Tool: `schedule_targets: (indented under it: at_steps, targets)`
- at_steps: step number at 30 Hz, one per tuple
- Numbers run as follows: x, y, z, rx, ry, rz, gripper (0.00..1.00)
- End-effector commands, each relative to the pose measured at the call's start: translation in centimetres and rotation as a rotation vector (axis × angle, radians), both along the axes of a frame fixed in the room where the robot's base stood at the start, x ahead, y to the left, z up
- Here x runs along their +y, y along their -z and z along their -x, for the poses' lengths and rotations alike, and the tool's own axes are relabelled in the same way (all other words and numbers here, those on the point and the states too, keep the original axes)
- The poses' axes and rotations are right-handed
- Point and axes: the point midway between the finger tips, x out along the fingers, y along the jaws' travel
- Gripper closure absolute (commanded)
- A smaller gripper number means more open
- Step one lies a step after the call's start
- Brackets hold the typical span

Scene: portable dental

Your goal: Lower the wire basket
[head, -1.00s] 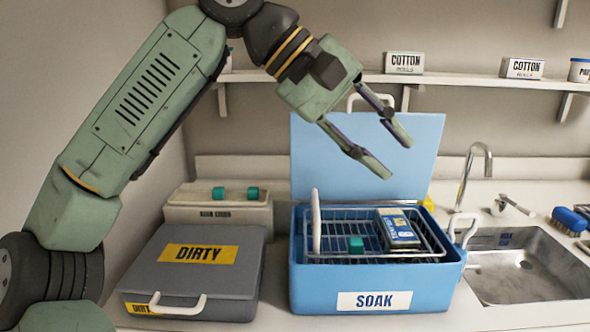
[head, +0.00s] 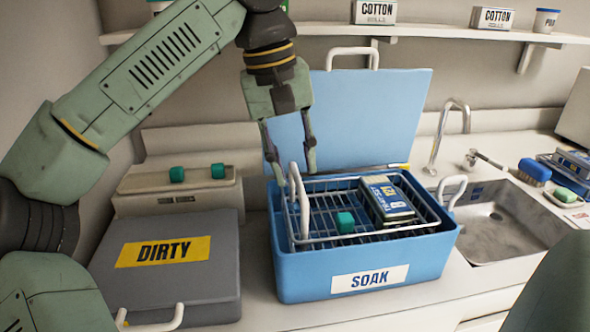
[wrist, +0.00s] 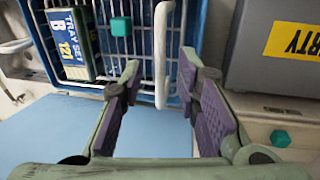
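The wire basket (head: 405,231) sits in the blue SOAK tub (head: 300,284), its top rim close to the tub's rim. It looks roughly level and holds a dark TRAY SET box (head: 386,202) and a small green block (head: 345,222). A white upright handle (head: 298,205) stands at its left side. In the wrist view, the handle (wrist: 161,50) lines up with the gap between my open fingers (wrist: 160,70). I cannot tell whether they touch it. The basket's underside is hidden.
The tub's blue lid (head: 365,115) stands open behind it. A grey DIRTY case (head: 165,280) is left, with a pale box (head: 205,200) behind it. A sink (head: 510,225) and tap (head: 448,135) are right. A shelf (head: 430,37) runs above.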

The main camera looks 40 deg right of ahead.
Motion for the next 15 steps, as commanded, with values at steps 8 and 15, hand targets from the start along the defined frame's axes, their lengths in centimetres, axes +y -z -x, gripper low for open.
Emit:
schedule_targets:
  at_steps: [8, 15]
  targets:
    - [-0.3, 1.9, 0.2, 0.001, -0.001, 0.001, 0.70]
    - [-0.3, 1.9, 0.2, 0.001, -0.001, 0.001, 0.71]
